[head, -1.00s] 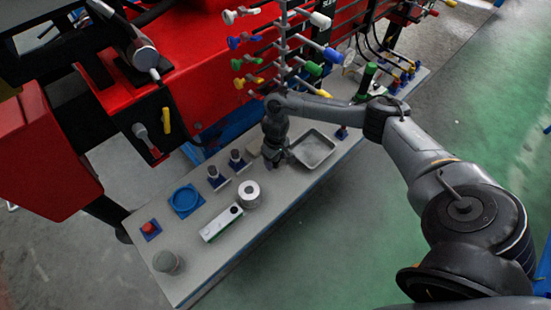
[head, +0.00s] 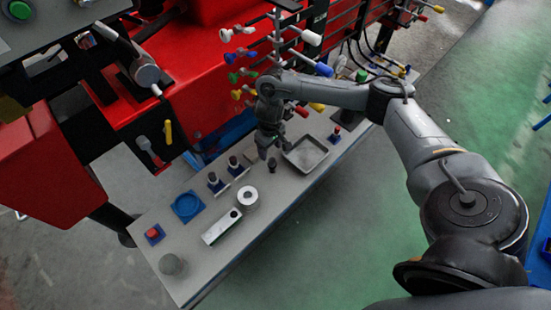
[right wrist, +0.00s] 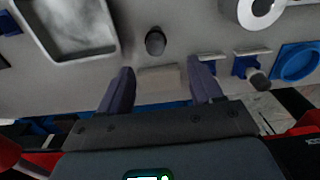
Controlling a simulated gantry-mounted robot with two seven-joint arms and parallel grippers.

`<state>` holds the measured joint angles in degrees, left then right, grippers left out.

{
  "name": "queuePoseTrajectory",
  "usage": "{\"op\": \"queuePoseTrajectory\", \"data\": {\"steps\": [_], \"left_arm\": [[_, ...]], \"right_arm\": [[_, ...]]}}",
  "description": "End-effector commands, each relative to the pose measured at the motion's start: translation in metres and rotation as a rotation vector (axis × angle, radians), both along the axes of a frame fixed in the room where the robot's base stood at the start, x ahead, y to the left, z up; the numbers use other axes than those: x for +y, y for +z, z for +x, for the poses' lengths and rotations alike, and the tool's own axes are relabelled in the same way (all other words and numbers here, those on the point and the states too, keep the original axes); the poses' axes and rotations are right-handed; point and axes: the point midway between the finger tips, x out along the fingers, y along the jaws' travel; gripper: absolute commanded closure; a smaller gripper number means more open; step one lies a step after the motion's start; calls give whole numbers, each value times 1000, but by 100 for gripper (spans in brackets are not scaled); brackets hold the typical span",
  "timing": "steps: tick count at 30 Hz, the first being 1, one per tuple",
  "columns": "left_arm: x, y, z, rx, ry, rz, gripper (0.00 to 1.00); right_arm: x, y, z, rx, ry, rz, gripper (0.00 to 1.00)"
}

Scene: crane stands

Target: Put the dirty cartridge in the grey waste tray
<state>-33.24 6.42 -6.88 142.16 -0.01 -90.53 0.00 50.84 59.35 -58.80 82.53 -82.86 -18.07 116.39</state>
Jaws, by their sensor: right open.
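The grey waste tray (head: 325,146) lies flat on the bench and looks empty; it is at the upper left in the right wrist view (right wrist: 119,52). A small dark cylinder, which looks like the dirty cartridge (head: 271,164), stands on the bench just left of the tray. In the right wrist view the dark cylinder (right wrist: 155,42) is just beyond the fingertips, roughly between their lines. My right gripper (right wrist: 160,68) is open and empty, with its fingers apart; in the head view it is above and behind the cylinder. My left gripper is not in view.
A pale block (right wrist: 160,80) lies near the fingers. Two dark-topped cylinders in holders (head: 224,175), a white ring-shaped roll (head: 247,196), a blue round dish (head: 187,206) and a white box (head: 222,227) stand left along the bench. A red machine with coloured handles borders the back.

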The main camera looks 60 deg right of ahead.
Motion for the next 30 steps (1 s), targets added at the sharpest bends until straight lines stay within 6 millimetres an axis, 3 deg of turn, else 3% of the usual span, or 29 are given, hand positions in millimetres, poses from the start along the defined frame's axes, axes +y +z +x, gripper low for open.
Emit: {"op": "queuePoseTrajectory", "data": {"steps": [5,10,12,15,17,19,22,30], "left_arm": [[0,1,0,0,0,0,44],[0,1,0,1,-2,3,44],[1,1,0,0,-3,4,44],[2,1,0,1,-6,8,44],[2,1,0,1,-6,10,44],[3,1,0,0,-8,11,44],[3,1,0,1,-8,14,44],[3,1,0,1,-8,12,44]], "right_arm": [[70,-28,9,-95,221,38,35],[193,-53,10,-311,519,101,35],[241,-51,4,-413,603,118,35],[299,-37,-9,-552,661,125,35],[319,-24,-19,-614,660,113,35],[328,-9,-32,-655,631,84,35],[319,8,-55,-650,561,35,35],[250,19,-139,-431,391,-43,35]]}}
